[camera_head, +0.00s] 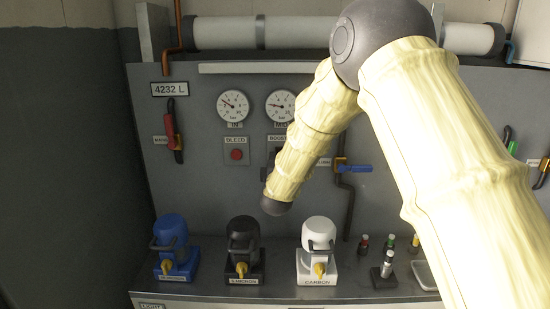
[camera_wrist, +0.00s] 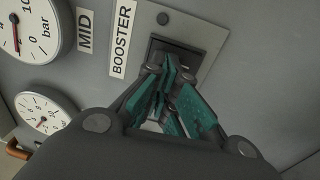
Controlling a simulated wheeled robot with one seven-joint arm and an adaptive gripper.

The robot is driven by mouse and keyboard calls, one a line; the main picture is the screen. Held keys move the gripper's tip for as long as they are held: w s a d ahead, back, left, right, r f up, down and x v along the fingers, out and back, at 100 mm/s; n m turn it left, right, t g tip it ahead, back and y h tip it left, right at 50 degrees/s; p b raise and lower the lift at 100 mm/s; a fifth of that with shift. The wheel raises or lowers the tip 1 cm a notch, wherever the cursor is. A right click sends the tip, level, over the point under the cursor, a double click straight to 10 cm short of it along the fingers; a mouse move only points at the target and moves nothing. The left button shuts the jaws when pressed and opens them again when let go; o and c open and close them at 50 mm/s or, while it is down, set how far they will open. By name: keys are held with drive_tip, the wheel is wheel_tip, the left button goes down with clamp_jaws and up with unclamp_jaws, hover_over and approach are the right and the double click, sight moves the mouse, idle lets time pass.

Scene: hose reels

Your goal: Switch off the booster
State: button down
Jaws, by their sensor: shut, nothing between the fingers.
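The booster switch (camera_wrist: 182,52) shows in the wrist view as a dark block set in a grey plate, beside a white label reading BOOSTER (camera_wrist: 122,38). My gripper (camera_wrist: 170,72), with teal finger pads, is shut and empty. Its fingertips overlap the lower part of the switch in the picture; I cannot tell whether they touch it. The fingers hide part of the switch, and its on or off position is not clear. In the head view the BOOSTER label (camera_head: 279,138) is partly covered by my arm, which also hides most of the gripper and the switch.
Two gauges (camera_head: 233,104) (camera_head: 281,106) sit above a red BLEED button (camera_head: 236,155). A red-handled valve (camera_head: 172,138) is at left, a blue-handled valve (camera_head: 354,167) at right. Blue (camera_head: 172,232), black (camera_head: 243,238) and white (camera_head: 318,238) housings stand on the ledge below.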

drive_tip(key=s, duration=0.7)
drive_tip(key=shift+a, duration=0.4)
drive_tip(key=shift+d+f, duration=0.1)
drive_tip(key=shift+f, duration=0.05)
